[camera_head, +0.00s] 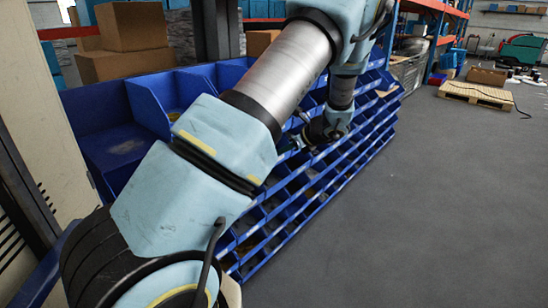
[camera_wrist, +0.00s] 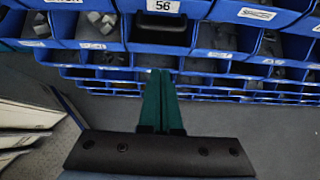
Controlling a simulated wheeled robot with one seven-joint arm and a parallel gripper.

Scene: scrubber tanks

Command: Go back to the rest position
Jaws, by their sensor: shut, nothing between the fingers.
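My gripper (camera_wrist: 161,74) shows in the wrist view with its two green fingers together and nothing between them. It points toward the front of a blue bin rack (camera_wrist: 215,54), at a row below a bin with a white label reading 56 (camera_wrist: 163,5). I cannot tell whether the fingertips touch the rack. In the head view my arm reaches across the blue rack (camera_head: 290,205), and the wrist end hangs in front of its upper rows.
Large open blue bins (camera_head: 150,105) top the rack, with cardboard boxes (camera_head: 120,62) behind. Grey floor (camera_head: 440,200) is clear to the right. A wooden pallet (camera_head: 475,95) and a green machine (camera_head: 522,48) stand far back. Pale stacked panels (camera_wrist: 28,115) lie left in the wrist view.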

